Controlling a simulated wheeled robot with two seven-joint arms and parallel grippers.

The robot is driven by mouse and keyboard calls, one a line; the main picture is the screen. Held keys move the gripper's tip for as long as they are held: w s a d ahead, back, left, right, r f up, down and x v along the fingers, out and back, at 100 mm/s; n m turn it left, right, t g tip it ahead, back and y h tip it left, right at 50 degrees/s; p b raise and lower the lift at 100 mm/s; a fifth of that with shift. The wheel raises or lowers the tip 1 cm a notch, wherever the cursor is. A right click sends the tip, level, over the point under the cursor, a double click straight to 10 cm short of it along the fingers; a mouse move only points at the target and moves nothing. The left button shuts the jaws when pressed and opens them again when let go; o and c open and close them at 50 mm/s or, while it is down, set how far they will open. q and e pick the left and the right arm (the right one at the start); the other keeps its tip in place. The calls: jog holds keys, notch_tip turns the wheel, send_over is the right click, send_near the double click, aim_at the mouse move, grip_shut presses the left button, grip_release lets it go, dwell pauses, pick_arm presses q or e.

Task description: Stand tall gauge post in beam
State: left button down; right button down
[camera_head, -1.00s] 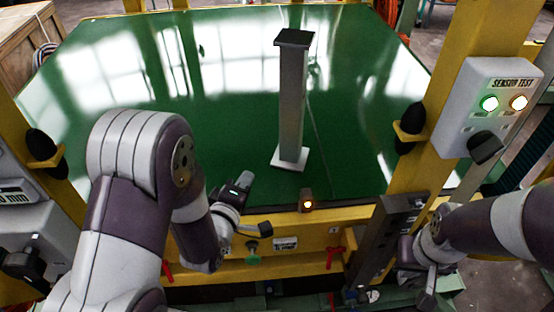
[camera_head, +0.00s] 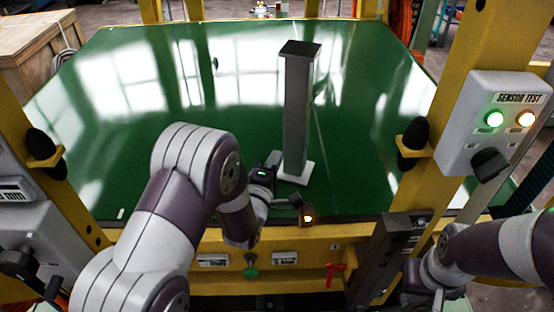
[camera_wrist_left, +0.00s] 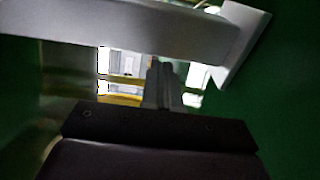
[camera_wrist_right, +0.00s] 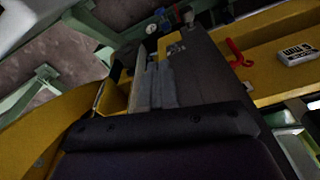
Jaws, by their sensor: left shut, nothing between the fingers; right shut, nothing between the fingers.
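The tall grey gauge post (camera_head: 297,115) stands upright on its white square foot (camera_head: 294,173) on the green surface. It has a dark cap. In the left wrist view the post (camera_wrist_left: 120,32) lies across the top of the picture, close to the fingers. My left gripper (camera_head: 275,163) is low, right beside the post's lower left side. Its fingers (camera_wrist_left: 163,88) are shut and empty; whether they touch the post I cannot tell. My right gripper (camera_wrist_right: 155,82) is shut and empty beside a dark upright block (camera_head: 392,245) at the front right. An amber lamp (camera_head: 307,215) glows on the front beam.
The green table (camera_head: 150,130) is otherwise clear and reflective. A yellow frame surrounds it, with posts left and right. A sensor test box (camera_head: 495,120) with green and amber lights hangs on the right post. A red handle (camera_head: 335,270) sits on the front rail.

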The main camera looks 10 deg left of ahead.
pick_arm(q)
jog(key=shift+w+d, duration=0.25)
jog(key=shift+w+d+f+b, duration=0.1)
jog(key=shift+w+d+b, duration=0.3)
jog(key=shift+d, duration=0.1)
jog(key=shift+w+d, duration=0.25)
